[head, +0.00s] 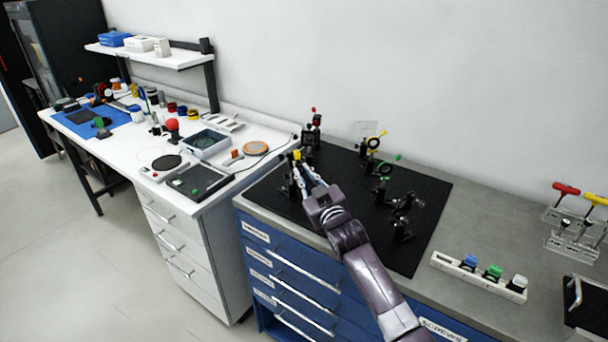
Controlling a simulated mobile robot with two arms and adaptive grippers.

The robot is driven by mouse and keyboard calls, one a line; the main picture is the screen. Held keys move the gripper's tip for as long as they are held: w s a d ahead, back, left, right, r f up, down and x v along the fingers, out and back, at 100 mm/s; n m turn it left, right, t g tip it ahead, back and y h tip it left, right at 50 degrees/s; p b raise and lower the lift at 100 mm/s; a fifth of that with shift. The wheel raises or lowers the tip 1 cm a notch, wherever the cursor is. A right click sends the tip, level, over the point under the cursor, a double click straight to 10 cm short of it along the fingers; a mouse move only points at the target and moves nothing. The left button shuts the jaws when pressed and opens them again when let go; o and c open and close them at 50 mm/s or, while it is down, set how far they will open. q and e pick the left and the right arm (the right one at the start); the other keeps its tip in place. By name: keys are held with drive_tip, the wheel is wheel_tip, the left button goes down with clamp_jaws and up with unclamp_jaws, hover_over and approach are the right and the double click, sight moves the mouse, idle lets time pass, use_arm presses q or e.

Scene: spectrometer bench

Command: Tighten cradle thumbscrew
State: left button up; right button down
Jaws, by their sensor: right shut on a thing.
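My right gripper (305,172) reaches over the left part of the black breadboard (335,165). Its fingers are shut at a dark upright mount (292,188) with a yellow top (297,155), which looks like the cradle. The thumbscrew itself is too small and too covered by the fingers to make out; the grip appears to be on it. My left gripper is not in view.
Several black optical mounts, one with a yellow part (373,143), stand on the breadboard right of my gripper. A white rack (478,277) with coloured knobs and a screwdriver stand (572,243) are at right. A white bench (130,150) full of items adjoins at left.

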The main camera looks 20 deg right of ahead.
drive_tip(key=shift+f, duration=0.2)
drive_tip(key=c, duration=2)
unclamp_jaws()
drive_tip(key=shift+o, duration=0.2)
drive_tip(key=shift+r, duration=0.1)
drive_tip(key=shift+s, duration=0.1)
drive_tip(key=s, duration=1.2)
drive_tip(key=shift+d, duration=0.4)
